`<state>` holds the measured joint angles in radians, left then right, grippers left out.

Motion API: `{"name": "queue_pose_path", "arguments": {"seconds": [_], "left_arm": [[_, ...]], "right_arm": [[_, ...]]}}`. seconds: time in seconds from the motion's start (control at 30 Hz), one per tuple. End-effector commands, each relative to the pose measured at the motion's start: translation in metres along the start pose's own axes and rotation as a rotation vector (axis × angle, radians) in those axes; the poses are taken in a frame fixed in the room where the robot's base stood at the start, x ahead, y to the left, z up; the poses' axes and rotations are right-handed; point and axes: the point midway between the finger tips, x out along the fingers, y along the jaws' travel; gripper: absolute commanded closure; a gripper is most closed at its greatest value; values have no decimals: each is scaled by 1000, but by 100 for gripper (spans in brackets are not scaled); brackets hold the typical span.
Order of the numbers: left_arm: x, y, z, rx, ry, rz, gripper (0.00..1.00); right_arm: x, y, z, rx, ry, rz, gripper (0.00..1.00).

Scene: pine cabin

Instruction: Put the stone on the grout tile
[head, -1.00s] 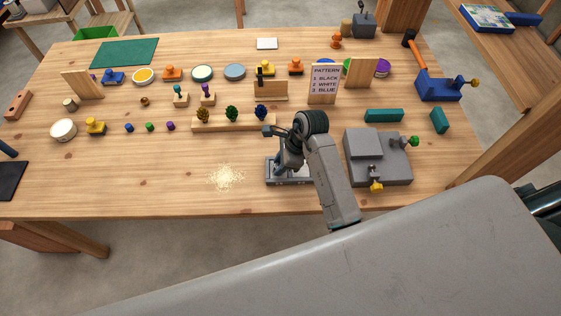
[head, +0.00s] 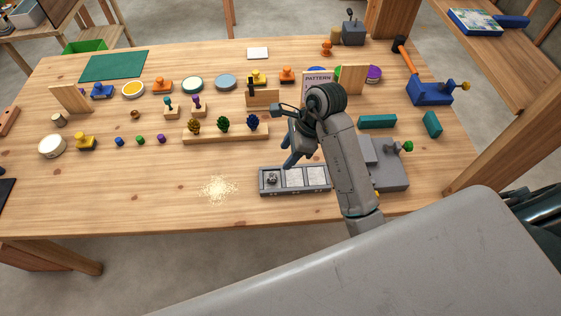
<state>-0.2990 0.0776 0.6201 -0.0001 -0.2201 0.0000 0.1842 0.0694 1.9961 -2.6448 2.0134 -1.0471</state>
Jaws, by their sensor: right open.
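A grey tray (head: 264,191) with three compartments lies at the table's front, just left of the grey block. A small dark grey lump, apparently the stone (head: 271,179), sits in its left compartment. The middle compartment (head: 294,177) and the right one (head: 315,176) show pale speckled surfaces; I cannot tell which surface is the grout tile. My right gripper (head: 289,164) is open above and behind the tray, pointing down, apart from the lump. The arm covers the tray's right end. My left gripper is not in view.
A grey block with knobs (head: 391,175) stands right of the tray, partly behind my arm. A wooden rack (head: 208,135) with coloured pieces stands behind the tray. Pale crumbs (head: 218,189) lie to its left. The front left of the table is clear.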

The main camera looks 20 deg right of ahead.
Motion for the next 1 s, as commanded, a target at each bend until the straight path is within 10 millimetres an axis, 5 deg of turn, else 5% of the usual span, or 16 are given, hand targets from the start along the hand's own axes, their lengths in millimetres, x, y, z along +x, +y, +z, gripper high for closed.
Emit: {"name": "queue_pose_path", "arguments": {"seconds": [0.2,1.0], "left_arm": [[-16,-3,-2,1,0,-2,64],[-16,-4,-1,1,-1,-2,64]], "right_arm": [[-17,1,1,2,0,3,50],[-17,0,0,2,-1,3,50]]}}
